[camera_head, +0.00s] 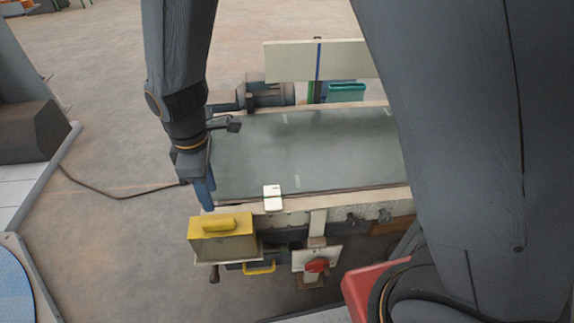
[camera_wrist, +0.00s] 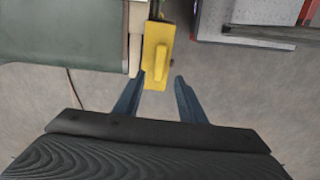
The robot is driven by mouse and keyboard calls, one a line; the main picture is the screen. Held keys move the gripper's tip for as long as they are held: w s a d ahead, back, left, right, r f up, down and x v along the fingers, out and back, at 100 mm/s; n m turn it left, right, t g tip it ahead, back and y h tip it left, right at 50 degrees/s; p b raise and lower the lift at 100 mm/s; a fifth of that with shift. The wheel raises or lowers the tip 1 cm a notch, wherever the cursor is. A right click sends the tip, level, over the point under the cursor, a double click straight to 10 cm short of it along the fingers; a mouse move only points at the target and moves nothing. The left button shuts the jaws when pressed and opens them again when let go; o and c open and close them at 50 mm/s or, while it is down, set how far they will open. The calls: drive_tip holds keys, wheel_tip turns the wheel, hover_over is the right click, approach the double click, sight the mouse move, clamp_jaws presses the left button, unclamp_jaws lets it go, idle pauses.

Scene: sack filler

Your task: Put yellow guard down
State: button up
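The yellow guard (camera_head: 222,226) is a box-like cover with a raised handle bar on its yellow top and a duller tan front face. It sits at the near left corner of the conveyor machine. In the wrist view the yellow guard (camera_wrist: 152,78) lies straight ahead of the fingers, beside the belt's edge. My gripper (camera_wrist: 160,75) is open, its two blue fingers apart with nothing visible held between them. In the head view my gripper (camera_head: 206,205) points down just above and behind the guard's left part. I cannot tell whether a fingertip touches it.
The grey belt (camera_head: 310,150) lies right of my gripper. A white box (camera_head: 272,198) stands on its near rail. Below are a red knob (camera_head: 317,265) on a white plate and a yellow handle (camera_head: 260,268). A cable crosses the open floor at left.

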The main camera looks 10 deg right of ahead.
drive_tip(key=s+d+r+m, duration=0.2)
drive_tip(key=d+r+m, duration=0.2)
drive_tip(key=d, duration=0.4)
drive_tip(key=s+d+r+m, duration=0.3)
drive_tip(key=d+r+m, duration=0.1)
drive_tip(key=d+m, duration=0.3)
drive_tip(key=s+d+r+m, duration=0.3)
drive_tip(key=d+r+m, duration=0.2)
drive_tip(key=d, duration=0.4)
drive_tip(key=shift+s+d, duration=0.2)
drive_tip(key=shift+d, duration=0.2)
drive_tip(key=shift+r, duration=0.15)
drive_tip(key=s+d+r+m+p, duration=0.1)
drive_tip(key=d+r+p, duration=0.2)
drive_tip(key=p, duration=0.9)
wheel_tip(320, 180, up, 3)
drive_tip(key=shift+r, duration=0.1)
drive_tip(key=shift+d, duration=0.1)
